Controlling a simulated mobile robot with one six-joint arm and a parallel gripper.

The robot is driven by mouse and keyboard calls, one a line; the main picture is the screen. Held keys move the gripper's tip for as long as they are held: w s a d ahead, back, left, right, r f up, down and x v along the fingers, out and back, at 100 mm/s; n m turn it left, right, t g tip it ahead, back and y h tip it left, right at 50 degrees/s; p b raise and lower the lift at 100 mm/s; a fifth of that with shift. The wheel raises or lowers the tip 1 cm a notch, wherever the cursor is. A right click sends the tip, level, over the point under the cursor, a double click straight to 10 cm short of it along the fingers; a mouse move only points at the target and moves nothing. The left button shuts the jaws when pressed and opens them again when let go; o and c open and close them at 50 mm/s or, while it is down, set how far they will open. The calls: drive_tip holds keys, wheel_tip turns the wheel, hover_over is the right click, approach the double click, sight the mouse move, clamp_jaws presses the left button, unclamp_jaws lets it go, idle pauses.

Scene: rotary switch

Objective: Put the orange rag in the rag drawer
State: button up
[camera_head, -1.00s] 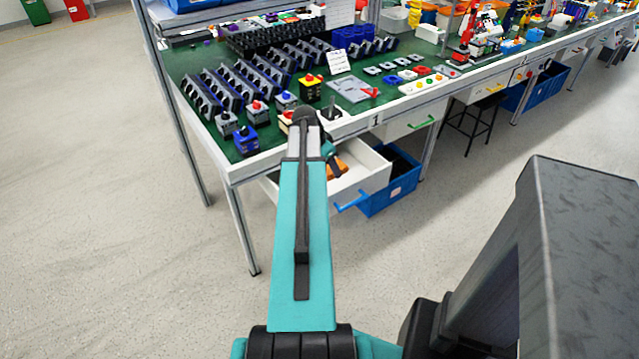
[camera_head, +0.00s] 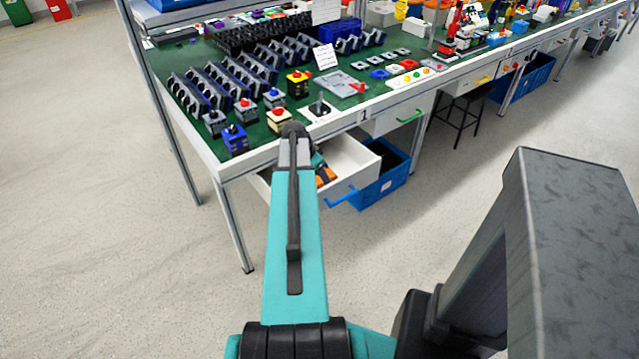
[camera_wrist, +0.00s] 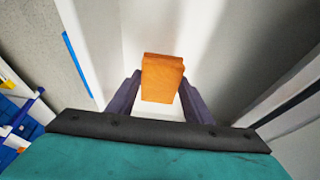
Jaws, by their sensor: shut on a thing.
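The orange rag (camera_wrist: 162,78) is a folded block between the two dark fingers of my gripper (camera_wrist: 160,98), which is shut on it. In the head view the rag (camera_head: 326,177) shows as a small orange patch beside my arm, over the open white drawer (camera_head: 362,174) with a blue handle (camera_head: 338,197). In the wrist view the drawer's pale interior lies under and around the rag, with a white wall (camera_wrist: 95,40) on the left. I cannot tell whether the rag touches the drawer floor. My arm hides part of the drawer and most of the gripper in the head view.
A blue crate (camera_head: 395,178) stands on the floor beside and behind the drawer. A closed drawer with a green handle (camera_head: 410,116) is to the right. The green-topped workbench (camera_head: 215,145) carries dark racks and several switches above the open drawer. A black stool (camera_head: 462,120) stands farther right.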

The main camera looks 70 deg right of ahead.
sight(318, 179)
drive_tip(key=shift+f, duration=1.85)
drive_tip(key=shift+f, duration=0.15)
drive_tip(key=o, duration=1)
drive_tip(key=shift+b+v, duration=0.4)
drive_tip(key=shift+v, duration=5.75)
